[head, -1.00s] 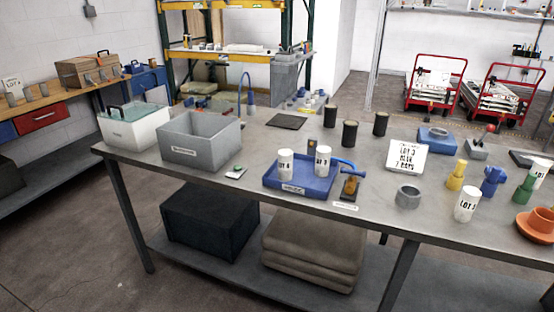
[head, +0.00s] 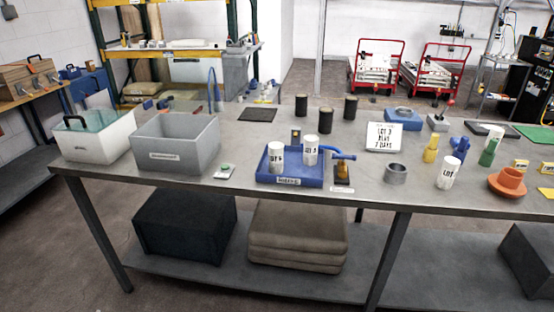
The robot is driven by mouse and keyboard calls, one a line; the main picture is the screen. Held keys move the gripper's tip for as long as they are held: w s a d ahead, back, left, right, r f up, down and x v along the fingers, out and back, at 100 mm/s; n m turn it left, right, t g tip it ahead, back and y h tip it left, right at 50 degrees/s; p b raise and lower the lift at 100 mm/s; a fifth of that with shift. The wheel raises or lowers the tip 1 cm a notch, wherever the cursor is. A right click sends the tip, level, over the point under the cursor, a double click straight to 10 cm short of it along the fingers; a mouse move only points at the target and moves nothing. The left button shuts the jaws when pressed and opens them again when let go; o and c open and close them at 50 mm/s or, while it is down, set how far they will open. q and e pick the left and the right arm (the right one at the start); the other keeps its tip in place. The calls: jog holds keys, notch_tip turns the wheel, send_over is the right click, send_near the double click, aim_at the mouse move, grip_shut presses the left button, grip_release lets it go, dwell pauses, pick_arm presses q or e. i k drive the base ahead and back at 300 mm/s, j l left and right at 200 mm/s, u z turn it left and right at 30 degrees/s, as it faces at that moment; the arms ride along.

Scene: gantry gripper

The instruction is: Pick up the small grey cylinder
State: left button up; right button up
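A short, squat grey cylinder (head: 396,173) with an open, ring-like top stands upright on the grey table (head: 225,203), right of the blue tray (head: 289,181). It is the only small grey cylinder I can make out on the table. Nothing touches it. Neither of my grippers shows in the head view, so their state is hidden.
White labelled cylinders stand in the tray, and another (head: 447,173) stands right of the grey one. A sign (head: 383,137) is behind it and an orange flanged part (head: 507,182) farther right. A grey bin (head: 176,142) and several dark cylinders (head: 326,119) are also on the table.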

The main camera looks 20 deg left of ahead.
aim_at(310, 141)
jog(key=k+l, duration=0.15)
jog(key=l, duration=0.25)
jog(key=k+l, duration=0.1)
jog(key=l, duration=0.25)
jog(key=k+l, duration=0.15)
jog(key=l, duration=0.25)
jog(key=k+l, duration=0.1)
jog(key=l, duration=0.3)
jog(key=i+l+u, duration=0.15)
jog(key=l, duration=0.4)
jog(key=i+l+u, duration=0.1)
jog(key=l, duration=0.5)
jog(key=i+l+u, duration=0.15)
jog(key=l, duration=0.4)
jog(key=l+u, duration=0.1)
jog(key=l, duration=0.5)
jog(key=i+j+z, duration=0.4)
jog(key=j, duration=1.4)
jog(key=k+j+z, duration=0.1)
jog(key=j+z, duration=0.35)
jog(key=j, duration=1.25)
